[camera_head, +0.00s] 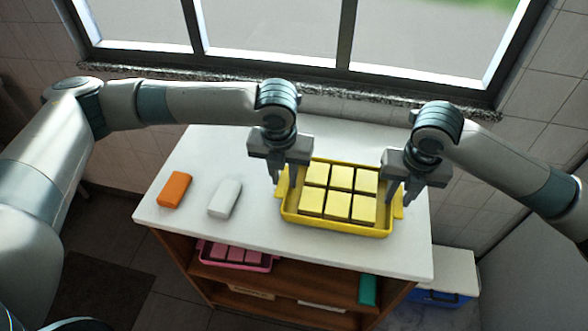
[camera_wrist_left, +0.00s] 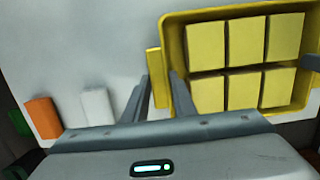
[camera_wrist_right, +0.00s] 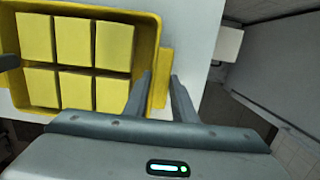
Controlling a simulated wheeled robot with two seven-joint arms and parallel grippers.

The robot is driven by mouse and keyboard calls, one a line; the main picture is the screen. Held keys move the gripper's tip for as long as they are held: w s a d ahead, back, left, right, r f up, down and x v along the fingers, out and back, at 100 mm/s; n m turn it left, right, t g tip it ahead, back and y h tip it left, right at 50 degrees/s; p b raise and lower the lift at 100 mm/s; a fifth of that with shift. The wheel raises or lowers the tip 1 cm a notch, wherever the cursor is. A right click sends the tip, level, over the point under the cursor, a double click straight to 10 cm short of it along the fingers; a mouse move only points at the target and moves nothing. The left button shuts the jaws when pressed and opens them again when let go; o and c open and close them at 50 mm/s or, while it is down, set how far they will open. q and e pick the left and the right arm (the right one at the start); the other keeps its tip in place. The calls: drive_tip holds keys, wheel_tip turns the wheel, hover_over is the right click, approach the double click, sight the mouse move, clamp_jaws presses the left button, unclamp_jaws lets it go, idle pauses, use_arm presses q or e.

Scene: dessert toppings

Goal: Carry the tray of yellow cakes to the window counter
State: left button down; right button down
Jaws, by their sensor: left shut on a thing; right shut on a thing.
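The yellow tray (camera_head: 335,228) is on or just over the right part of the white counter top (camera_head: 190,225) below the window; I cannot tell if it touches. It looks level and holds several yellow cakes (camera_head: 340,177) in two rows. My left gripper (camera_head: 286,182) is shut on the tray's left handle, which also shows in the left wrist view (camera_wrist_left: 153,76). My right gripper (camera_head: 399,196) is shut on the tray's right handle (camera_wrist_right: 165,65). The fingers hide part of each handle.
An orange block (camera_head: 174,189) and a white block (camera_head: 225,199) lie left of the tray. A pink tray (camera_head: 235,262) and a teal block (camera_head: 368,290) are on the shelf below. The granite sill (camera_head: 340,92) runs behind. A blue box (camera_head: 440,296) stands at right.

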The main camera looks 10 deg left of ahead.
use_arm(q)
drive_tip(key=shift+f+b, duration=0.5)
drive_tip(key=shift+f, duration=0.15)
use_arm(e)
drive_tip(key=shift+f, duration=0.65)
use_arm(q)
drive_tip(key=c, duration=1.5)
unclamp_jaws()
use_arm(e)
drive_tip(key=c, duration=1.5)
unclamp_jaws()
use_arm(q)
drive_tip(key=shift+o, duration=0.2)
drive_tip(key=shift+r, duration=0.1)
use_arm(e)
drive_tip(key=shift+o, duration=0.2)
drive_tip(key=shift+r, duration=0.1)
use_arm(q)
wheel_tip(320, 180, up, 12)
drive_tip(key=s, duration=0.2)
use_arm(e)
wheel_tip(320, 180, up, 12)
drive_tip(key=s, duration=0.1)
drive_tip(key=shift+s, duration=0.4)
